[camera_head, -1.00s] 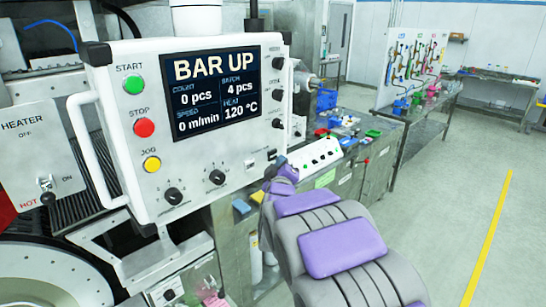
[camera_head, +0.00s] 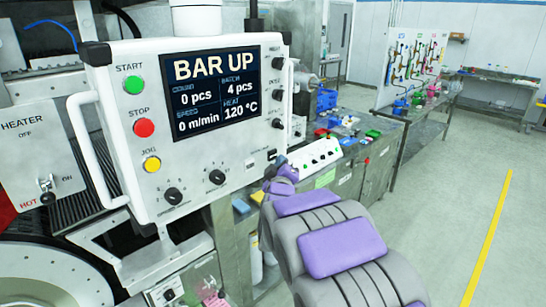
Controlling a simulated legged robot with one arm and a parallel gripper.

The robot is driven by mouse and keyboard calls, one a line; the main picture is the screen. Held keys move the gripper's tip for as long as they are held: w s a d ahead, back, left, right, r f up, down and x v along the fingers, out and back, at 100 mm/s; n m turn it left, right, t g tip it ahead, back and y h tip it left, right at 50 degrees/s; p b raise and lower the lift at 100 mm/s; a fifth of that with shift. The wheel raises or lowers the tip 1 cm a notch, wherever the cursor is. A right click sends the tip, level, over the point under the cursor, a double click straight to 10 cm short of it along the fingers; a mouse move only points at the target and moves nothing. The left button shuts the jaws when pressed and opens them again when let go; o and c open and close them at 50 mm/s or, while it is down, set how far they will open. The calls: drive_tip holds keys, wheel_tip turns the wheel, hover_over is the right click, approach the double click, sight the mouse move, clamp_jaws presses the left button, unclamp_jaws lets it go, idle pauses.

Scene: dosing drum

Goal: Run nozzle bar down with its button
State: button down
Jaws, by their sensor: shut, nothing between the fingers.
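The white control panel (camera_head: 215,195) fills the left middle. Its screen (camera_head: 215,93) reads BAR UP, 0 pcs, batch 4 pcs, 0 m/min and 120 °C. A green START button (camera_head: 135,84), a red STOP button (camera_head: 144,128) and a yellow JOG button (camera_head: 152,164) line its left side. I cannot tell which control is the bar's button. My grey and purple arm runs up from the bottom right. My gripper (camera_head: 281,162) is small and partly hidden at the arm's far end, near the panel's lower right corner. It is shut and empty. The nozzle bar is not clearly seen.
A heater box (camera_head: 28,155) with a switch stands left of the panel. A white box with small buttons (camera_head: 318,154) sits on the bench right of my gripper. Dark knobs stick out along the panel's right edge. Open floor with a yellow line (camera_head: 490,235) lies right.

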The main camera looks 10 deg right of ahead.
drive_tip(key=shift+w+r, duration=0.1)
idle(0.3)
drive_tip(key=shift+w+a+p, duration=0.15)
drive_tip(key=shift+a+p, duration=0.05)
drive_tip(key=shift+p, duration=0.3)
drive_tip(key=shift+w+a+p, duration=0.25)
drive_tip(key=shift+w+p, duration=0.1)
drive_tip(key=shift+p, duration=0.1)
idle(0.5)
drive_tip(key=shift+s+d, duration=0.1)
drive_tip(key=shift+d, duration=0.05)
drive_tip(key=shift+s+d, duration=0.35)
drive_tip(key=shift+s, duration=0.25)
idle(0.3)
drive_tip(key=shift+s+d+b, duration=0.4)
drive_tip(key=shift+s+d, duration=0.35)
drive_tip(key=shift+s, duration=0.25)
drive_tip(key=shift+s+d+b, duration=0.35)
drive_tip(key=shift+s+d, duration=0.4)
drive_tip(key=shift+s, duration=0.25)
